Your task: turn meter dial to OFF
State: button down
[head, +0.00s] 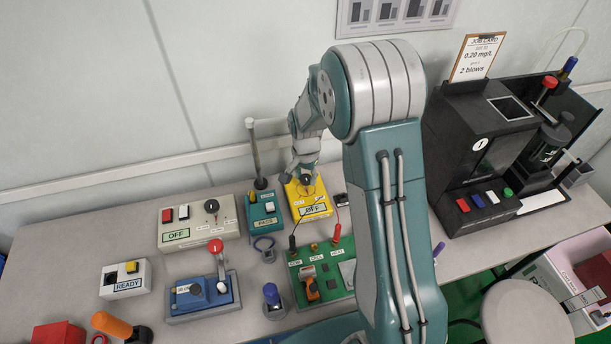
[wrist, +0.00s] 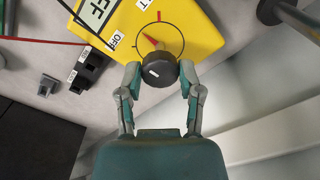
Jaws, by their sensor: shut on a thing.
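The yellow meter (head: 322,211) lies on the bench in the head view, its display appearing to read OFF. In the wrist view the meter (wrist: 205,38) fills the top middle, with part of its display (wrist: 97,12) at the upper left. Its round dark dial (wrist: 160,70) sits between my two fingertips, and my gripper (wrist: 161,76) is shut on it. The dial's red pointer (wrist: 149,42) points up and left, towards the small OFF label (wrist: 116,39). In the head view my gripper (head: 303,176) covers the dial.
A teal tester (head: 263,212) stands close left of the meter, with a grey post (head: 255,155) behind it. A green board (head: 322,275) with leads is in front. A black analyser (head: 470,150) stands at right.

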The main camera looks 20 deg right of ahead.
aim_at(305, 177)
jog(key=n, duration=0.4)
jog(key=shift+n, duration=2.3)
jog(key=shift+w, duration=0.1)
jog(key=shift+c, duration=1.3)
grip_release()
notch_tip(305, 177, up, 12)
jog(key=shift+f, duration=0.1)
